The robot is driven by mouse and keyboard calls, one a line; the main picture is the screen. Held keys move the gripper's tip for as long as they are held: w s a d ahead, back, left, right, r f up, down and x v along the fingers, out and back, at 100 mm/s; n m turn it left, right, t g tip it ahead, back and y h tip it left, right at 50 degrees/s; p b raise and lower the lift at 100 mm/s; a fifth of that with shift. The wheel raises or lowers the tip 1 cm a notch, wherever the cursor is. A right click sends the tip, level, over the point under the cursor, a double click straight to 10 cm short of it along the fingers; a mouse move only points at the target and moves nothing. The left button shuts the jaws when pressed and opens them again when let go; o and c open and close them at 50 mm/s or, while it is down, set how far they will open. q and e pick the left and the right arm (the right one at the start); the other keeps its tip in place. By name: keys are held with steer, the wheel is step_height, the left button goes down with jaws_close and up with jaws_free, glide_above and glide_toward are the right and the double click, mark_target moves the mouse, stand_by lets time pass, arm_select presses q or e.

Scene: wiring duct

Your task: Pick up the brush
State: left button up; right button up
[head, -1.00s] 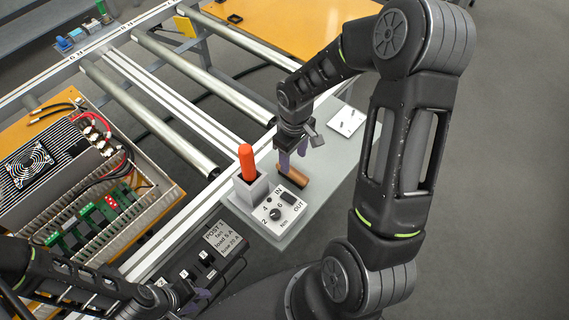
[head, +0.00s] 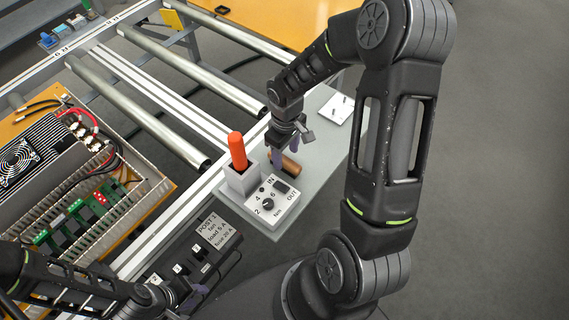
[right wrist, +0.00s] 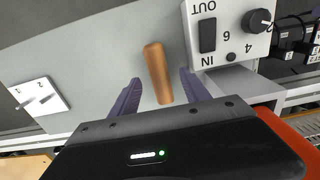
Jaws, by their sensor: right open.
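The brush shows as a brown wooden handle (head: 291,167) on the grey side shelf, partly hidden by my right gripper in the head view. In the right wrist view the handle (right wrist: 157,68) lies between the two purple fingers, with a gap on each side; its bristles are not seen there. My right gripper (head: 284,157) is open and low over the brush, holding nothing; it also shows in the right wrist view (right wrist: 160,95). My left gripper (head: 188,294) is at the bottom of the head view, near the black terminal box, and its jaws are unclear.
An orange-handled tool (head: 237,150) stands in a grey holder beside the white control box (head: 273,193) with its knob. A white plate with pins (head: 338,109) lies at the shelf's far end. The conveyor rollers (head: 150,120) and the wiring enclosure (head: 130,192) are to the left.

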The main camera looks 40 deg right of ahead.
mark_target(285, 160)
step_height(285, 160, down, 4)
steer(key=shift+w+f+b, duration=0.1)
steer(key=shift+f+b, duration=0.1)
steer(key=shift+b, duration=0.95)
steer(key=shift+r, duration=0.1)
jaws_close()
